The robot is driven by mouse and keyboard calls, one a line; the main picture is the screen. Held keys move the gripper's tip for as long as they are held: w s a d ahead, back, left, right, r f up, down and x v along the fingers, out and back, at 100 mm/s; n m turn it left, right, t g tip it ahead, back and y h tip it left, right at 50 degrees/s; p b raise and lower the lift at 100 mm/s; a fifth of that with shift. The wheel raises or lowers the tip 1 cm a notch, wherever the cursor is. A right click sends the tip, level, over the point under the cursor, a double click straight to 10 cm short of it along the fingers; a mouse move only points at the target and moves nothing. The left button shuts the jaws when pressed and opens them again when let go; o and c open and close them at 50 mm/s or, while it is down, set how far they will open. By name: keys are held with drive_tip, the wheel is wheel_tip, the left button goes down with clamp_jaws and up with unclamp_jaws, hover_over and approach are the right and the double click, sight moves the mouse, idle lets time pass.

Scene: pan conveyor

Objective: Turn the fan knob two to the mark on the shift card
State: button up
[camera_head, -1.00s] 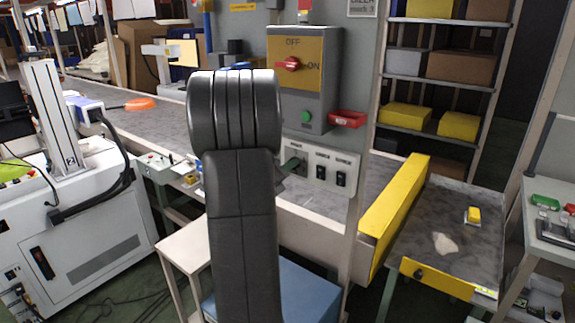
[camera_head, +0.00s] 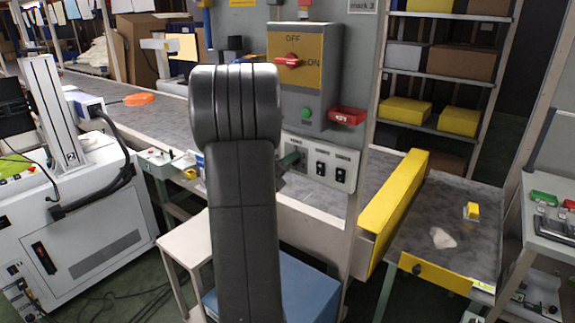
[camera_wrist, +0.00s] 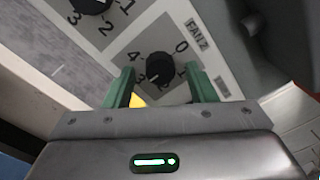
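The fan knob two (camera_wrist: 159,66) is a round black knob on a pale panel in the wrist view, beside the label "FAN 2" (camera_wrist: 198,33). In the head view, my gripper (camera_head: 290,161) is at the panel, mostly behind my arm. The card (camera_head: 362,5) at the top reads "mark 3", its upper part cut off.
Another black knob (camera_wrist: 90,4) with its own digits is at the wrist view's upper left.

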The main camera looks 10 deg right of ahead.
drive_tip(key=b+v, duration=0.1)
drive_tip(key=v, duration=1.2)
drive_tip(key=shift+s+a+b, duration=0.25)
drive_tip(key=shift+s+b, duration=0.05)
drive_tip(key=shift+b, duration=0.1)
drive_tip(key=shift+d, duration=0.1)
drive_tip(key=p+x, duration=0.1)
drive_tip(key=x, duration=1.2)
drive_tip(key=shift+w+d+p, duration=0.2)
drive_tip(key=shift+w+p, duration=0.1)
drive_tip(key=shift+p, duration=0.1)
